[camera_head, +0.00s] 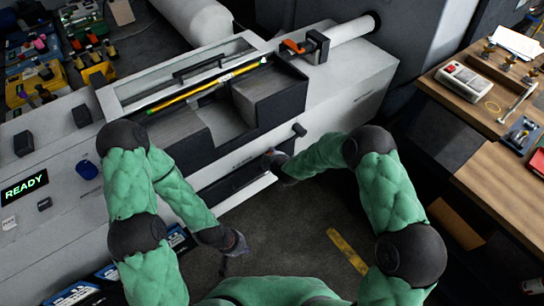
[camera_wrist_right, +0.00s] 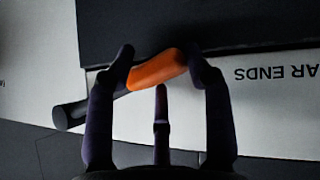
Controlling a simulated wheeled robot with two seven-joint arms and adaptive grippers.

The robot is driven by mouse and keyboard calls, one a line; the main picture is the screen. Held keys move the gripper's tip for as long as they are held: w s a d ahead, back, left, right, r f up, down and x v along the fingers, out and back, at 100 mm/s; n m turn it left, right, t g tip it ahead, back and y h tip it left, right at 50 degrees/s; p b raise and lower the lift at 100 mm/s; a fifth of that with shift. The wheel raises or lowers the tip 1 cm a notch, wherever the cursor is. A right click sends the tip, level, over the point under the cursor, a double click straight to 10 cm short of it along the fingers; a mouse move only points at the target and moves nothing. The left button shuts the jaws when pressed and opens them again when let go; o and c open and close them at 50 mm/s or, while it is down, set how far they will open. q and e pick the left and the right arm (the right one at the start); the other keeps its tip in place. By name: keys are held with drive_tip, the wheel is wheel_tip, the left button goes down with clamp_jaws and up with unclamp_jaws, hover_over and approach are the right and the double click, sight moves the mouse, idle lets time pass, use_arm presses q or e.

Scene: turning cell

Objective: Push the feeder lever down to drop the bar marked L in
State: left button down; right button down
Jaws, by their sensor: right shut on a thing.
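The feeder machine (camera_head: 345,85) is a long pale bench with a dark open bay. A yellow bar with a green end (camera_head: 205,87) lies along its channel; I cannot read a letter on it. In the head view my right gripper (camera_head: 270,157) is low at the machine's front face. In the right wrist view its fingers (camera_wrist_right: 163,72) are shut on an orange handle (camera_wrist_right: 156,70), which my gripper hides in the head view. Another orange lever (camera_head: 293,46) sits on a black block at the top. My left gripper (camera_head: 238,243) hangs empty over the floor; its fingers are unclear.
A black knob (camera_head: 299,130) sticks out of the front face near my right gripper. A green READY screen (camera_head: 24,186) is at the left. A wooden bench (camera_head: 475,100) with tools stands at the right. Toolboxes (camera_head: 45,88) fill the upper left.

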drive_tip(key=shift+w+d+r, duration=0.1)
drive_tip(key=shift+w+d, duration=0.1)
drive_tip(key=shift+w, duration=0.05)
drive_tip(key=shift+c, duration=2.2)
unclamp_jaws()
drive_tip(key=shift+s+f, duration=0.25)
drive_tip(key=shift+f, duration=0.1)
drive_tip(key=shift+s, duration=0.1)
drive_tip(key=v, duration=1.1)
drive_tip(key=shift+r, duration=0.5)
drive_tip(key=shift+s, duration=0.15)
